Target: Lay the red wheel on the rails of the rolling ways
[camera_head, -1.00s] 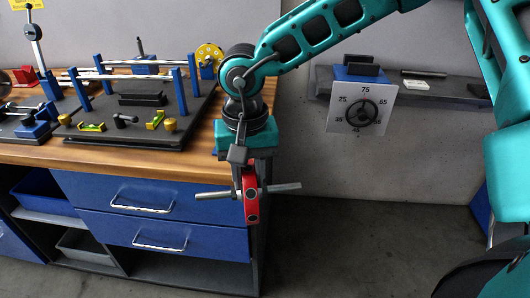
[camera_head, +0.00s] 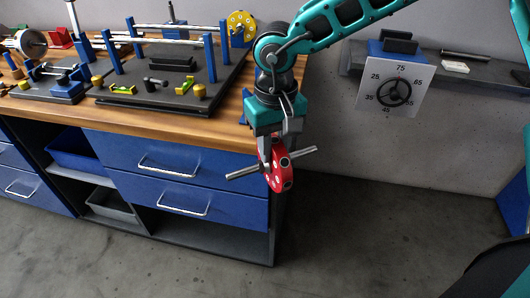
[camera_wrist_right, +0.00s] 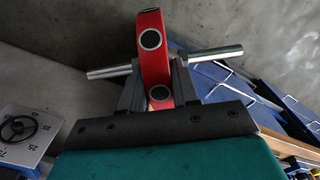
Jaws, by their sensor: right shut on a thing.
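The red wheel (camera_head: 278,166) has a steel shaft through it. My right gripper (camera_head: 270,150) is shut on the wheel and holds it upright in front of the bench's right end, below the worktop. In the right wrist view the wheel (camera_wrist_right: 153,48) sits between the fingers (camera_wrist_right: 152,88), with the shaft sticking out on both sides. The rolling ways are a dark plate with blue posts (camera_head: 210,58) and two steel rails (camera_head: 165,40) on the worktop, left of the gripper. No wheel lies on the rails. My left gripper is not in view.
A yellow disc (camera_head: 241,27) stands at the back right of the ways. Blue drawers (camera_head: 160,165) are under the worktop (camera_head: 150,118). A wall shelf with a dial card (camera_head: 393,90) is at right. The floor is clear.

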